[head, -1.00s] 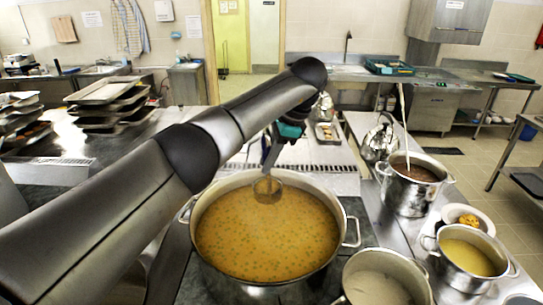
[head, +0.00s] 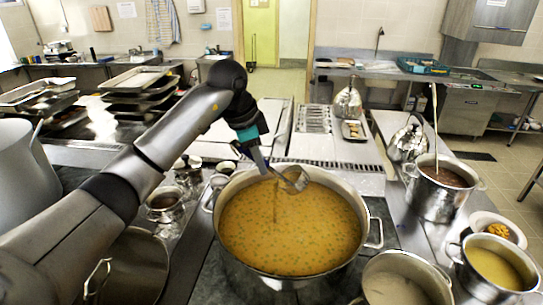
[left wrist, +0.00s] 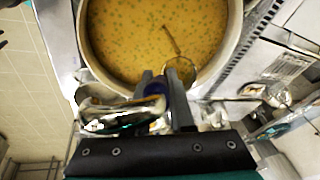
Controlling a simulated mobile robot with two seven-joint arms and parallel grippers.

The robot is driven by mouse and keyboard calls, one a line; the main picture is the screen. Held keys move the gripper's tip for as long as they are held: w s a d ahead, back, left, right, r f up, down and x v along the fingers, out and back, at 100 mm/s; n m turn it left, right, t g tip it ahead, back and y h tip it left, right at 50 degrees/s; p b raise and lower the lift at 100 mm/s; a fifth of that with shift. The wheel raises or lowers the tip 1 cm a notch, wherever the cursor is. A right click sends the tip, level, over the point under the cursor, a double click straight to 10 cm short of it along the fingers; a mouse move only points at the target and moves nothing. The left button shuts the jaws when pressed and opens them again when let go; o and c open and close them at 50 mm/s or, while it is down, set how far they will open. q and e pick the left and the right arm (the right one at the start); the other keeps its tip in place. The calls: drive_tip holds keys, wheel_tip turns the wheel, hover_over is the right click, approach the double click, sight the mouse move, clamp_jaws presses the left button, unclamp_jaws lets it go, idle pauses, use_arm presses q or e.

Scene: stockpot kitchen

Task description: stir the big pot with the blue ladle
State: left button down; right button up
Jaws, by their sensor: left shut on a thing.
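The big pot (head: 372,240) stands on the stove, filled with orange-brown soup (head: 290,235) with green bits. My left gripper (head: 262,163) is over the pot's far rim, shut on the blue ladle. The ladle's metal bowl (head: 296,179) is tilted above the soup near the far rim, and a thin stream of soup runs down from it. In the left wrist view, the gripper (left wrist: 165,95) holds the ladle, with a blue part (left wrist: 164,90) between the fingers and the bowl (left wrist: 181,72) over the pot (left wrist: 232,40). My right gripper is not in view.
A smaller pot (head: 395,280) stands close at the front right. A pot with a long utensil (head: 438,195), a pot of yellow soup (head: 495,268) and a kettle (head: 408,143) stand at right. Small metal pots (head: 165,205) sit left of the big pot.

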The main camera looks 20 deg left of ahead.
use_arm(q)
drive_tip(key=s+a+f+t+h+b, duration=0.1)
drive_tip(key=a+f+t+h+b, duration=0.1)
drive_tip(key=f+h+b, duration=0.2)
drive_tip(key=s+a+f+n+t+h+b, duration=0.1)
drive_tip(key=a+f+t+h+b, duration=0.2)
drive_tip(key=f+b, duration=0.3)
drive_tip(key=s+a+f+n+t+h+b, duration=0.1)
drive_tip(key=s+a+f+t+h+b, duration=0.1)
drive_tip(key=b, duration=0.7)
drive_tip(key=shift+a+f+t+h, duration=0.3)
drive_tip(key=shift+f+t+h, duration=0.2)
drive_tip(key=shift+f+h, duration=1.1)
drive_tip(key=shift+s+f, duration=0.1)
drive_tip(key=shift+f, duration=0.1)
idle(1.2)
